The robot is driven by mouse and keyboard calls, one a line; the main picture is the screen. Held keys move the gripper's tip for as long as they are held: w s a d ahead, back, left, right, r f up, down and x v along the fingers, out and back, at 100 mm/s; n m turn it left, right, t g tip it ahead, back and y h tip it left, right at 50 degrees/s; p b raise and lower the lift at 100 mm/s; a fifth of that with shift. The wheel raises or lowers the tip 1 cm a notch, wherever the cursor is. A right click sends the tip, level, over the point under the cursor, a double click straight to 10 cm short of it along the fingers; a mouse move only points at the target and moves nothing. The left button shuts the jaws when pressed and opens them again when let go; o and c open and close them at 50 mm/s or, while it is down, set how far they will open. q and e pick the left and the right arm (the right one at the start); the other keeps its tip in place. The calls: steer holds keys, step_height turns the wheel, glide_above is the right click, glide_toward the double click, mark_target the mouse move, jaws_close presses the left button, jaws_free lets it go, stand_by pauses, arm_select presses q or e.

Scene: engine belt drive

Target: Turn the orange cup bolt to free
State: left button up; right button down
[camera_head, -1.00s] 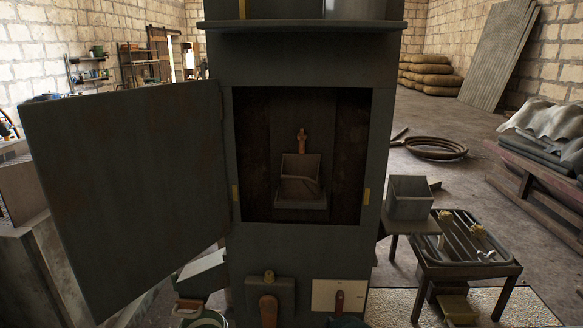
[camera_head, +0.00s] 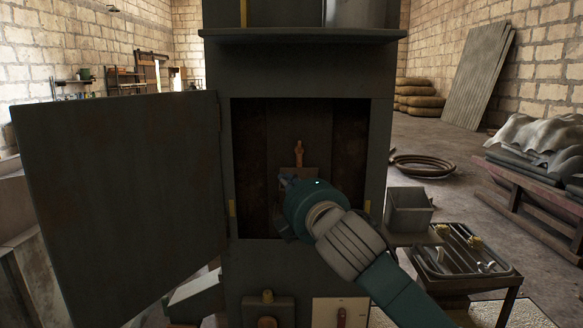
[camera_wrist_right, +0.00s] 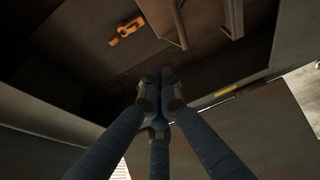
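The orange cup bolt (camera_head: 299,152) stands upright on the back wall inside the open cabinet (camera_head: 223,180), above a cup-like box that my right arm mostly hides. The bolt also shows whole in the right wrist view (camera_wrist_right: 126,29), with the box (camera_wrist_right: 165,22) beside it. My right gripper (camera_head: 285,181) reaches into the cabinet opening, lower than the bolt and apart from it. In the wrist view its fingertips (camera_wrist_right: 159,84) are drawn together with nothing seen between them. My left gripper is not in view.
The cabinet door (camera_head: 115,200) stands wide open to the left. The cabinet's side walls and lower edge border the opening closely.

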mark_target(299, 154)
steer(key=p+x, duration=0.1)
steer(key=x, duration=0.2)
steer(key=p+x, duration=0.1)
steer(key=x, duration=0.3)
steer(key=p+x, duration=0.1)
steer(key=x, duration=0.2)
steer(key=shift+w+a+r, duration=0.1)
steer(key=shift+a+r, duration=0.05)
steer(key=shift+r, duration=0.25)
steer(key=d+p, duration=0.1)
steer(key=d, duration=0.2)
steer(key=shift+d, duration=0.3)
steer(key=shift+d+f, duration=0.1)
steer(key=shift+d, duration=0.3)
steer(key=shift+a, duration=0.2)
